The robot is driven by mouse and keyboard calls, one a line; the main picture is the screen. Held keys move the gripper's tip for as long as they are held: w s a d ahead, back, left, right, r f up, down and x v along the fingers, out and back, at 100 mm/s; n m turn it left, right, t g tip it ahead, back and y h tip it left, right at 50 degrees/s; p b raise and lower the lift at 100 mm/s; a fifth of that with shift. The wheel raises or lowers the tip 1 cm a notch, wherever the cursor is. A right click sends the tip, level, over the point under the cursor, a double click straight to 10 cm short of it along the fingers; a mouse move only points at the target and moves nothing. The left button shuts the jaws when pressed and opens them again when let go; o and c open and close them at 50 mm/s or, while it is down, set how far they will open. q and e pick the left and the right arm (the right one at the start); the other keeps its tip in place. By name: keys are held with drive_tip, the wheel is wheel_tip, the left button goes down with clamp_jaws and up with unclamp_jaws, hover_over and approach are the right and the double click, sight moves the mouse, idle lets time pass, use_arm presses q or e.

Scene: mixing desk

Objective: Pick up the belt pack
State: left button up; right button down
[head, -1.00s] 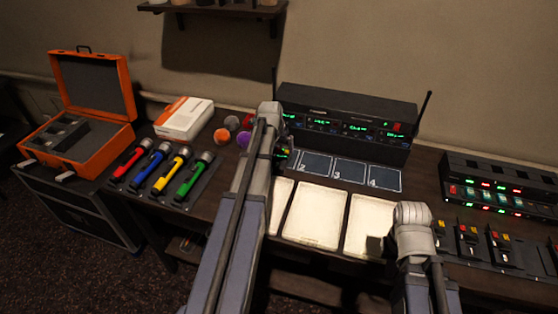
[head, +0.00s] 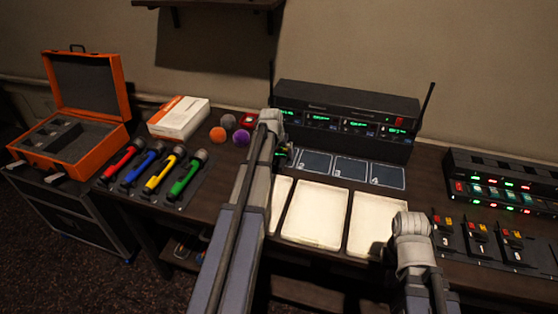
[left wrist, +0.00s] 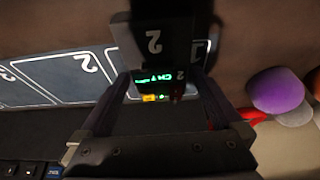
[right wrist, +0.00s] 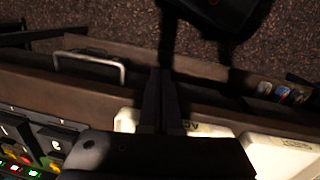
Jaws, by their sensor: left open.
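A dark belt pack (left wrist: 160,45) marked 2, with a lit green display, shows in the left wrist view, on or just above the numbered mat near square 1. My left gripper (left wrist: 162,92) is open, with a finger on each side of the pack's display end. Whether the fingers touch it is unclear. In the head view my left arm hides most of this pack and the left gripper's jaws. My right gripper (right wrist: 163,80) has its fingers together and empty, over the front edge of the desk.
Cream trays (head: 315,215) lie in front of the mat (head: 350,170). A black receiver rack (head: 345,115) with antennas stands behind it. Microphones (head: 180,177), coloured balls (head: 218,134) and a white box (head: 180,117) are left. Several more packs (head: 478,240) stand at right.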

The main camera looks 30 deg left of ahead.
sight(279, 154)
use_arm(q)
drive_tip(key=shift+r, duration=0.1)
drive_tip(key=c, duration=1.3)
drive_tip(key=shift+r, duration=0.2)
wheel_tip(279, 154, up, 18)
drive_tip(key=p, duration=1.8)
drive_tip(key=shift+f, duration=0.2)
drive_tip(key=shift+d, duration=0.1)
